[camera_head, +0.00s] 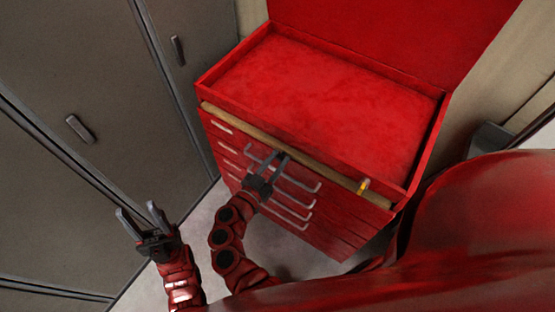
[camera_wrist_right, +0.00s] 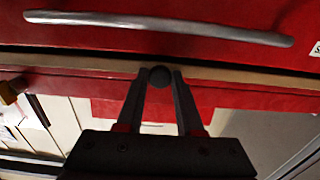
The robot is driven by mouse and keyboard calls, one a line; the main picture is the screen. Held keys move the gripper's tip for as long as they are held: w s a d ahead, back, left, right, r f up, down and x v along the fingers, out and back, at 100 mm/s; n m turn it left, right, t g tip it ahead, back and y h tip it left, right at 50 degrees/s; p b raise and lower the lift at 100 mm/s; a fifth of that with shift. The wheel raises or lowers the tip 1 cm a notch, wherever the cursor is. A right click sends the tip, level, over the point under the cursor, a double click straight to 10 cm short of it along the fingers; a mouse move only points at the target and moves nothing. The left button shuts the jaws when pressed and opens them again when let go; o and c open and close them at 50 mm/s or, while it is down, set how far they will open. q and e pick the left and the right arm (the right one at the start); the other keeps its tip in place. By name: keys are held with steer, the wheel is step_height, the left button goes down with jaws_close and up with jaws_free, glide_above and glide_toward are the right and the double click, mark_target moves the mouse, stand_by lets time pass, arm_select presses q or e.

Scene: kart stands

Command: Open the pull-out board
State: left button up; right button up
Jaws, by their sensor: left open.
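The pull-out board (camera_head: 325,173) shows as a long tan wooden edge under the top tray of the red tool cabinet, above the drawers. In the right wrist view the board (camera_wrist_right: 235,76) runs across the picture, with a round dark knob (camera_wrist_right: 160,77) on it. My right gripper (camera_head: 279,157) is at the middle of the board's front. In the right wrist view its fingers (camera_wrist_right: 160,84) lie one on each side of the knob and appear to touch it. My left gripper (camera_head: 138,209) is open and empty, left of the cabinet and away from it.
The red cabinet (camera_head: 350,243) has several drawers with metal handles (camera_head: 293,208) below the board. Its top tray (camera_head: 330,95) is open and looks empty. A small yellow item (camera_head: 363,186) sits at the board's right end. Grey lockers (camera_head: 85,90) stand at left. Some floor (camera_head: 208,205) is clear.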

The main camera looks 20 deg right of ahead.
jaws_close()
stand_by(1.1)
